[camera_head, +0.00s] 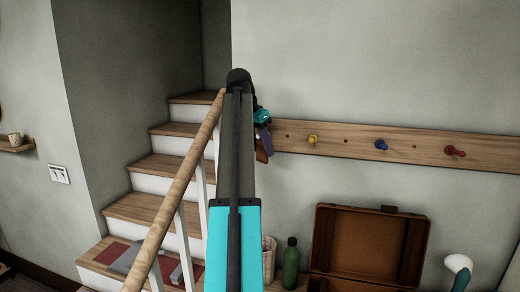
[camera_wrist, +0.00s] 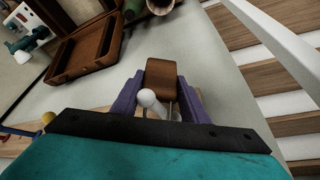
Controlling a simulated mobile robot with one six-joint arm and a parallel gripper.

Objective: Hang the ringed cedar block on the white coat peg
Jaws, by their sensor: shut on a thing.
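My gripper (camera_wrist: 155,98), with purple fingers, is shut on the ringed cedar block, beside the wall rail. The brown cedar block (camera_wrist: 162,80) shows between and just beyond the fingertips in the wrist view. The white coat peg (camera_wrist: 150,100) shows its round head between the fingers, close beside the block. A thin ring part shows near the peg; I cannot tell whether it is around the peg. In the head view my gripper (camera_head: 264,138) is at the rail's left end, partly behind my arm, with the block (camera_head: 262,155) below it; the white peg is hidden there.
The wooden rail (camera_head: 350,146) carries a yellow peg (camera_head: 313,140), a blue peg (camera_head: 381,144) and a red peg (camera_head: 455,151) to the right. An open brown case (camera_head: 366,245) and a green bottle (camera_head: 290,264) stand below. A stair handrail (camera_head: 180,182) rises close left of my arm.

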